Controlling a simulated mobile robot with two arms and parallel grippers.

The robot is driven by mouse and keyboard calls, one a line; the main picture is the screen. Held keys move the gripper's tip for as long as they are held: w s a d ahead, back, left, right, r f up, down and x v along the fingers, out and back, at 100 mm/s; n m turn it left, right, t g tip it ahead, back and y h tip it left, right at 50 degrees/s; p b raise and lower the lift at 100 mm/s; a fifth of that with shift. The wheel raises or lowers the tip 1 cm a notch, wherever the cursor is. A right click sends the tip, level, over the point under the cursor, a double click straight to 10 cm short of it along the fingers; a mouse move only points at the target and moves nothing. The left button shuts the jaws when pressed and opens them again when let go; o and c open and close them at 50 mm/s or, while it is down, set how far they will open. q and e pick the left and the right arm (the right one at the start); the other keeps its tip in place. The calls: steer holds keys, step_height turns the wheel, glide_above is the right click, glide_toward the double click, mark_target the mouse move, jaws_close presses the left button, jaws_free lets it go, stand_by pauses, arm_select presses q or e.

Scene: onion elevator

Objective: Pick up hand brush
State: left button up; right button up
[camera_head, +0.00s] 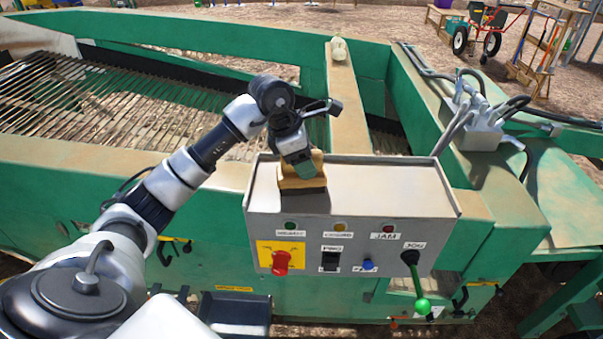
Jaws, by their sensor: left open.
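The hand brush (290,181) has a tan wooden body with a dark lower edge. It sits on the left part of the top of the grey control box. My left gripper (300,164) comes down over the brush from above and is open. Its fingertips are right at the upper part of the brush, and the gripper hides some of it. I cannot tell whether the fingers touch the brush. My right gripper is not in view.
The control box (400,190) has a raised rim, front buttons, a red knob (281,262) and a green-tipped lever (422,305). Its top is bare right of the brush. Green machine walls and a slatted conveyor (110,100) surround it. Cables (468,110) run at right.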

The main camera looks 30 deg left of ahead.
arm_select(q)
steer(key=shift+f, duration=0.1)
steer(key=shift+c, duration=0.3)
jaws_close()
step_height(320, 180, up, 4)
steer(key=shift+w+r+b, duration=0.1)
steer(key=shift+r+b, duration=0.15)
steer(key=shift+b, duration=0.5)
steer(key=s+d+r+b, duration=0.2)
steer(key=s+d+r, duration=0.2)
steer(key=d, duration=0.7)
step_height(320, 180, up, 3)
steer(key=shift+f, duration=0.1)
steer(key=c, duration=0.5)
jaws_free()
steer(key=shift+c, duration=0.2)
steer(key=c, duration=0.3)
